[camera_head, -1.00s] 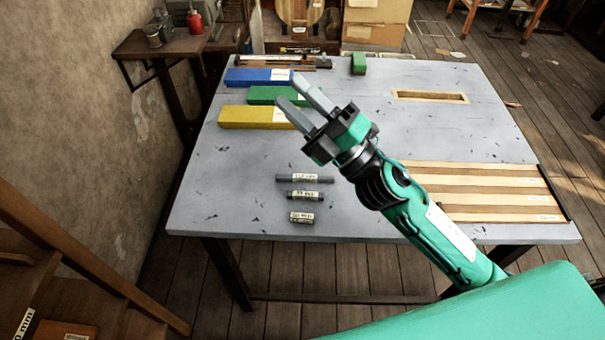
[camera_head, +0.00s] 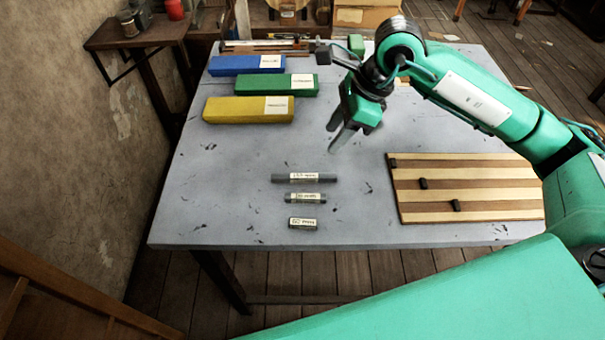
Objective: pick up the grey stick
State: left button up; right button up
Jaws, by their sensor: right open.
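Three grey sticks with pale labels lie in a column near the table's front: a long one (camera_head: 283,178), a middle one (camera_head: 290,198) and a short one (camera_head: 303,224). The task's words do not tell which one is meant. My right gripper (camera_head: 337,138) is open and empty, pointing down above the table. In the picture it is above and slightly right of the long stick, apart from it. My left gripper is not in view.
Blue (camera_head: 236,65), green (camera_head: 282,85) and yellow (camera_head: 233,109) boxes lie at the back left of the table (camera_head: 230,185). A striped board (camera_head: 470,182) with small dark pieces lies at the right. The surface around the sticks is clear.

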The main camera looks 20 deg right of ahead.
jog(key=p, duration=0.2)
send_over(306, 176)
jog(key=d, duration=0.3)
jog(key=f, duration=0.7)
jog(key=shift+s+a+f, duration=0.1)
jog(key=shift+s+f, duration=0.25)
jog(key=p+x, duration=0.1)
jog(key=x, duration=0.4)
jog(key=shift+a, duration=0.1)
jog(key=shift+f, duration=0.15)
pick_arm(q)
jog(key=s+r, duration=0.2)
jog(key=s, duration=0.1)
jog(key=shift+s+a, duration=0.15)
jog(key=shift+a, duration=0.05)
pick_arm(e)
grip_shut()
